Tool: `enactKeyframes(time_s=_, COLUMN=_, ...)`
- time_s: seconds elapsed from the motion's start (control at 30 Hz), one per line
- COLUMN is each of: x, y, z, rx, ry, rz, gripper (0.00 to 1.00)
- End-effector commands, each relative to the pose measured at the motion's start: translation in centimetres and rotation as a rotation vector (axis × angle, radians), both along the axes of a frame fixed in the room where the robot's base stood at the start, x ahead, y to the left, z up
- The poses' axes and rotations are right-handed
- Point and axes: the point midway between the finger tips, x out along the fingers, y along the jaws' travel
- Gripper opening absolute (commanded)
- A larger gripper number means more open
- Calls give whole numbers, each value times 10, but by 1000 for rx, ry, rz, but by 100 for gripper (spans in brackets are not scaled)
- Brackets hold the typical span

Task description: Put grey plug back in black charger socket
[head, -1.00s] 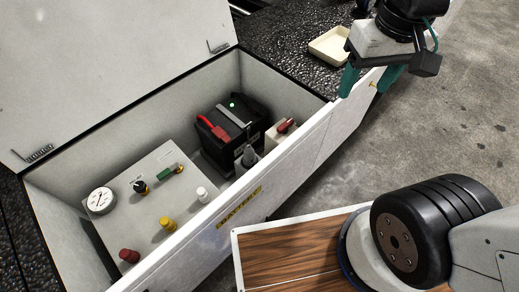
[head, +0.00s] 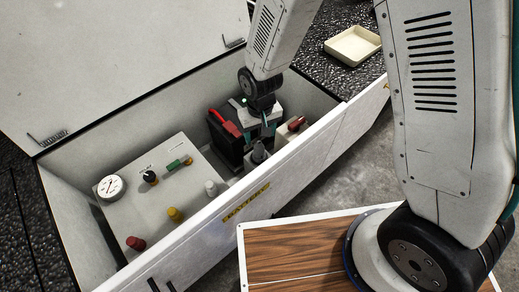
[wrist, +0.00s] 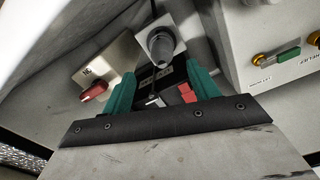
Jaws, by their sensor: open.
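A dark grey ribbed plug (head: 259,152) stands on a light grey block beside a black box with a red handle (head: 228,127) in the white compartment. In the wrist view the grey plug (wrist: 160,45) shows beyond my fingertips, on its pale block, with a dark cable near it. My gripper (head: 268,126) is over the black box, its teal fingers apart and empty; it also shows in the wrist view (wrist: 164,82). The plug is outside the fingers. I cannot tell which opening is the black charger socket; the arm hides part of the box.
A red switch on a metal box (head: 297,123) stands right of the plug. A panel (head: 165,205) with a gauge and several coloured knobs fills the left. The compartment's front wall (head: 300,150) and raised lid (head: 110,60) bound the space. A cream tray (head: 353,45) lies behind.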

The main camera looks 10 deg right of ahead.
Motion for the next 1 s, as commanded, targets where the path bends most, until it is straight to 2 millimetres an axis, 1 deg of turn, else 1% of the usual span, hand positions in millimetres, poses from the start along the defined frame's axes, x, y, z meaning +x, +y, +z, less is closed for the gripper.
enactKeyframes(time_s=0.03, x=-1, y=1, z=-6, rx=-2, ry=3, rz=2, gripper=60)
enactKeyframes(time_s=0.37, x=-1, y=2, z=-42, rx=-2, ry=5, rz=2, gripper=60)
enactKeyframes(time_s=0.5, x=-2, y=3, z=-63, rx=-2, ry=5, rz=2, gripper=60)
enactKeyframes(time_s=0.6, x=-1, y=3, z=-75, rx=-1, ry=4, rz=2, gripper=60)
enactKeyframes(time_s=0.7, x=-1, y=3, z=-82, rx=0, ry=3, rz=2, gripper=60)
enactKeyframes(time_s=0.93, x=-1, y=4, z=-83, rx=0, ry=2, rz=2, gripper=60)
enactKeyframes(time_s=0.97, x=-1, y=4, z=-83, rx=0, ry=2, rz=2, gripper=54)
enactKeyframes(time_s=1.0, x=-1, y=3, z=-83, rx=0, ry=2, rz=2, gripper=43)
